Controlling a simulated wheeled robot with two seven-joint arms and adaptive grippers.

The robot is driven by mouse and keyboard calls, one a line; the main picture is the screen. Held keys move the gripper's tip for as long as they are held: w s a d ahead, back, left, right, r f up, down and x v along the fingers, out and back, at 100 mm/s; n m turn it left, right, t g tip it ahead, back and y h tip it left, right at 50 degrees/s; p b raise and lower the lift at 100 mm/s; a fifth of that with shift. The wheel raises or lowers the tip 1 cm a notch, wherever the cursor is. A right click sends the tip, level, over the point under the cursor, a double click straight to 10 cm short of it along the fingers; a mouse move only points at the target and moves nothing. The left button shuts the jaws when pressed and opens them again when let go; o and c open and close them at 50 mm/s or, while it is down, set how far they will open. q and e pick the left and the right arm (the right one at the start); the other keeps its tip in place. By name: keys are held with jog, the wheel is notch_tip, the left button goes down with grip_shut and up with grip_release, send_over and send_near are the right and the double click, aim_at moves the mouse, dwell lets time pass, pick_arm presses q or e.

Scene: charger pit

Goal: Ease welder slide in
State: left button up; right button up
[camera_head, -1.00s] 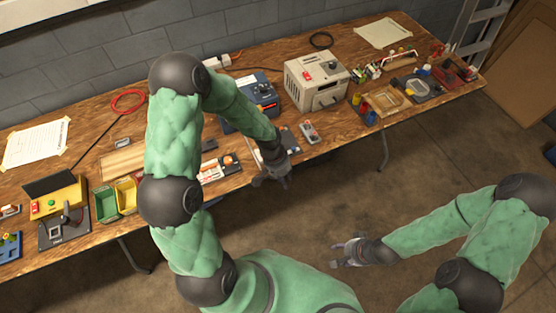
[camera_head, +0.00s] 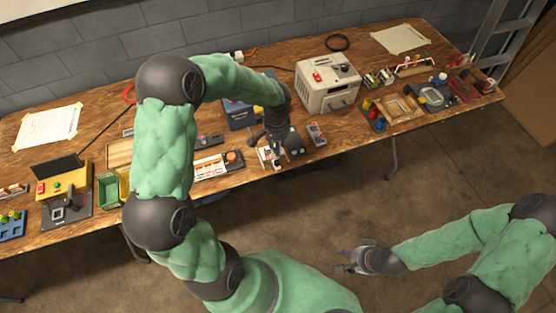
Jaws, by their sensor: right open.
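My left gripper (camera_head: 274,151) points down over a small light-coloured device (camera_head: 265,153) at the front edge of the table. Its fingers hide part of that device, and I cannot tell whether they touch it or are closed. I cannot make out which part is the welder slide. A small grey unit with a red part (camera_head: 317,134) lies just right of the gripper. My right gripper (camera_head: 344,262) is open and empty, out over the floor in front of the table.
A beige box with a red switch (camera_head: 328,88) stands behind and right of my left gripper. A blue box (camera_head: 238,114) is partly hidden behind my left arm. A white and orange board (camera_head: 215,164) lies to the left. Trays and tools fill the table's right end.

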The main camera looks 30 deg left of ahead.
aim_at(277, 162)
pick_arm(q)
notch_tip(277, 162, down, 10)
jog(key=b, duration=0.2)
jog(key=shift+b, duration=0.3)
grip_shut()
